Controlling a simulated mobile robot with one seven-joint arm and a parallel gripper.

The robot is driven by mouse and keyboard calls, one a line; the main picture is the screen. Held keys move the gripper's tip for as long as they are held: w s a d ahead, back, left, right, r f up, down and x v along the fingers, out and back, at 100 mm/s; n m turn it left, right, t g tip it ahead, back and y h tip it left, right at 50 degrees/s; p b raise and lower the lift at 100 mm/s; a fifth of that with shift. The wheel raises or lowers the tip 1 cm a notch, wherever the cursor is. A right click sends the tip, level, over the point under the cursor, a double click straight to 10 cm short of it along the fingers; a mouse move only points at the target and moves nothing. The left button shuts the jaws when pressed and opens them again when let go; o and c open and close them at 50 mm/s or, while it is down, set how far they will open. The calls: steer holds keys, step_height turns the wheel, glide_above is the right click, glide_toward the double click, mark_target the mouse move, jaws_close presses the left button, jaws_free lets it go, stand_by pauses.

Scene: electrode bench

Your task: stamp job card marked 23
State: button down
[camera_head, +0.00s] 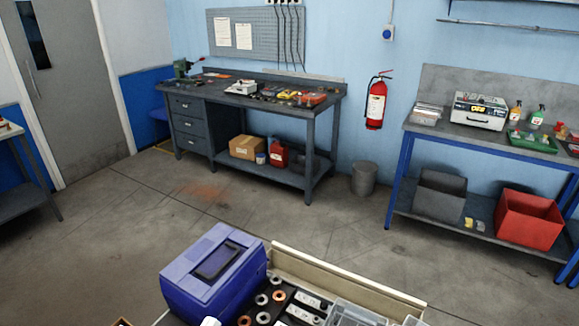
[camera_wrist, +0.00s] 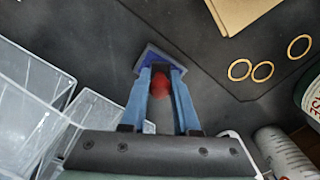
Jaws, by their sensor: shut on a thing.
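In the wrist view my gripper (camera_wrist: 160,82) is shut on a stamp (camera_wrist: 159,86) with a rounded red handle and a dark blue base. The base shows beyond the fingertips, over a dark surface; I cannot tell whether it touches that surface. A tan sheet or card (camera_wrist: 240,12) lies partly in view at the top; I see no number on it. No card marked 23 can be made out in either view. My gripper is outside the head view.
Clear plastic bins (camera_wrist: 30,90) stand left of my gripper. Several brass rings (camera_wrist: 262,71) lie to the right, near a labelled bottle (camera_wrist: 312,95) and a grey cylinder (camera_wrist: 285,150). In the head view, a blue box (camera_head: 205,275) stands in front; open floor (camera_head: 290,225) lies beyond.

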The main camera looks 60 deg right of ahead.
steer(key=shift+r+p, duration=3.2)
steer(key=shift+r, duration=0.05)
steer(key=shift+f, duration=0.1)
